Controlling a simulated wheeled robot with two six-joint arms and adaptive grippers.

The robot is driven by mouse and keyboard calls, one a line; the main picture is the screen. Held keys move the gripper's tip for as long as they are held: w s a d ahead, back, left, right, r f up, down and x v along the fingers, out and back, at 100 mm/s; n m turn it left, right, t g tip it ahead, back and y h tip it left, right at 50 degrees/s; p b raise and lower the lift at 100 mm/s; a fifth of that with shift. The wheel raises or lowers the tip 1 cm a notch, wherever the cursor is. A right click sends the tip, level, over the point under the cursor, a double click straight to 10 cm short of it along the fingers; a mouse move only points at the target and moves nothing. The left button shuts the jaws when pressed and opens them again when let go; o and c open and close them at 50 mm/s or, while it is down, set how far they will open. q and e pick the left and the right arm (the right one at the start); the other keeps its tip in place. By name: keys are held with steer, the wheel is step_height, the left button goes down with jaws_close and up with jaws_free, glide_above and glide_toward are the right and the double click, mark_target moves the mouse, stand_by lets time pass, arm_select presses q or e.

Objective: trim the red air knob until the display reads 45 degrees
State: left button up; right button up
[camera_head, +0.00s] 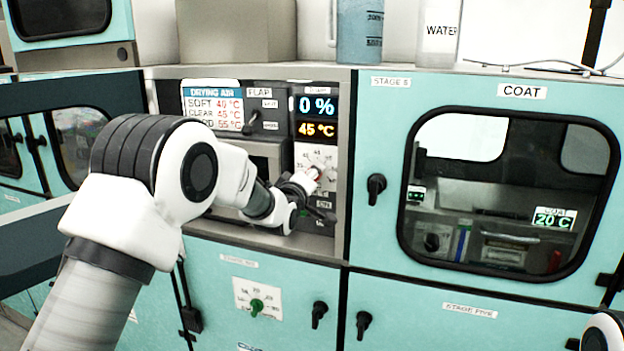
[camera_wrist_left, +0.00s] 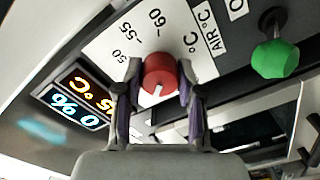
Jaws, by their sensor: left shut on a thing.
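The red air knob (camera_wrist_left: 160,75) sits on a white dial with marks including 50, 55 and 60 in the left wrist view. My left gripper (camera_wrist_left: 158,88) is shut on it, one finger on each side. In the head view only a bit of the red knob (camera_head: 316,173) shows beside the gripper (camera_head: 308,183). The display (camera_head: 317,118) reads 0 % in blue and 45 °C in orange. The same display (camera_wrist_left: 78,98) is upside down and only partly legible in the left wrist view. My right gripper is out of view.
A green knob (camera_wrist_left: 275,58) is close beside the red one. A drying-air card (camera_head: 213,106) and a black flap lever (camera_head: 250,122) are left of the display. The COAT cabinet window (camera_head: 425,230) is to the right.

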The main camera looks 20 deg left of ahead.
arm_select(q)
steer(key=o, duration=1.1)
steer(key=shift+o, duration=0.2)
steer(key=s, duration=1.2)
steer(key=shift+a, duration=0.2)
